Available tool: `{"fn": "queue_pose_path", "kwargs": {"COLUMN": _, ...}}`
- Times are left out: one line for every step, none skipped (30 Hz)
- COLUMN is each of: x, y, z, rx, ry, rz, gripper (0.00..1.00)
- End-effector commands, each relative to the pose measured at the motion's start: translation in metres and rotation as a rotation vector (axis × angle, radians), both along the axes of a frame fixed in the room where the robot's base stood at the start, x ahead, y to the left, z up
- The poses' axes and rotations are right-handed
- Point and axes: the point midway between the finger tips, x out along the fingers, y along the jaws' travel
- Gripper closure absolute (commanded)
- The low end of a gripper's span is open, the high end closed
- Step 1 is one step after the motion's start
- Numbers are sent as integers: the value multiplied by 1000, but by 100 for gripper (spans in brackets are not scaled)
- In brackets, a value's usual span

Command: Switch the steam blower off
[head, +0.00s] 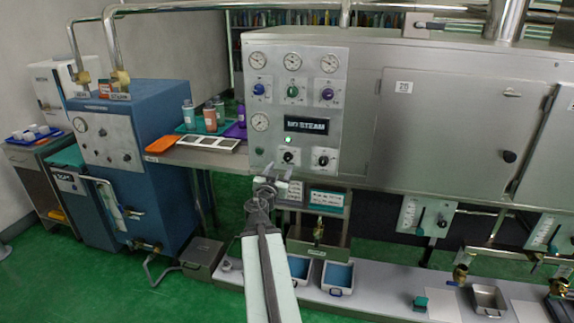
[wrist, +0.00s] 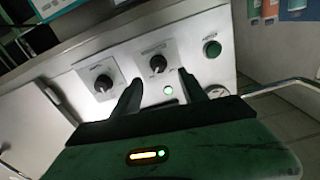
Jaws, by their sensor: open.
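The steam machine's control panel (head: 293,110) is a pale metal plate with gauges, coloured knobs and a dark display (head: 306,126) reading "NO STEAM". Low on it are two black rotary knobs, a left one (head: 290,157) and a right one (head: 323,160), with a lit greenish lamp (head: 288,140) above the left one. Their labels are too small to tell which is the steam blower's. My gripper (head: 268,186) is in front of the panel's lower left edge, open and empty. In the wrist view, a black knob (wrist: 158,63) and the lit lamp (wrist: 168,90) show between my open fingers (wrist: 160,77), apart from them.
In the wrist view, another black knob (wrist: 104,82) lies to the left and a green button (wrist: 213,48) to the right. A shelf with an orange tray (head: 160,145) and bottles is left of the panel. A blue boiler cabinet (head: 165,150) stands further left.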

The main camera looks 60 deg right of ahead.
Motion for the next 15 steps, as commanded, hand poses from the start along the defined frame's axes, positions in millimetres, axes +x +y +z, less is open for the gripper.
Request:
{"fn": "queue_pose_path", "kwargs": {"x": 0, "y": -2, "z": 1, "rx": 0, "ry": 0, "rz": 1, "gripper": 50}}
{"fn": "queue_pose_path", "kwargs": {"x": 1, "y": -4, "z": 1, "rx": 1, "ry": 0, "rz": 1, "gripper": 50}}
{"fn": "queue_pose_path", "kwargs": {"x": 2, "y": -8, "z": 0, "rx": 1, "ry": 0, "rz": 1, "gripper": 50}}
{"fn": "queue_pose_path", "kwargs": {"x": 3, "y": -12, "z": 0, "rx": 1, "ry": 0, "rz": 0, "gripper": 50}}
{"fn": "queue_pose_path", "kwargs": {"x": 5, "y": -17, "z": 0, "rx": 1, "ry": 0, "rz": -1, "gripper": 50}}
{"fn": "queue_pose_path", "kwargs": {"x": 7, "y": -24, "z": 0, "rx": 1, "ry": 0, "rz": -1, "gripper": 50}}
{"fn": "queue_pose_path", "kwargs": {"x": 8, "y": -29, "z": 0, "rx": 1, "ry": 0, "rz": -2, "gripper": 50}}
{"fn": "queue_pose_path", "kwargs": {"x": 10, "y": -35, "z": 0, "rx": 1, "ry": 0, "rz": -1, "gripper": 50}}
{"fn": "queue_pose_path", "kwargs": {"x": 13, "y": -42, "z": 0, "rx": 1, "ry": 0, "rz": -1, "gripper": 50}}
{"fn": "queue_pose_path", "kwargs": {"x": 15, "y": -48, "z": 0, "rx": 1, "ry": 0, "rz": 0, "gripper": 50}}
{"fn": "queue_pose_path", "kwargs": {"x": 17, "y": -54, "z": 0, "rx": 1, "ry": 0, "rz": -1, "gripper": 50}}
{"fn": "queue_pose_path", "kwargs": {"x": 19, "y": -60, "z": 0, "rx": 1, "ry": 0, "rz": -1, "gripper": 50}}
{"fn": "queue_pose_path", "kwargs": {"x": 20, "y": -64, "z": 0, "rx": 1, "ry": 0, "rz": -2, "gripper": 50}}
{"fn": "queue_pose_path", "kwargs": {"x": 20, "y": -68, "z": 0, "rx": 1, "ry": 0, "rz": -2, "gripper": 50}}
{"fn": "queue_pose_path", "kwargs": {"x": 21, "y": -71, "z": 0, "rx": 1, "ry": 0, "rz": -2, "gripper": 50}}
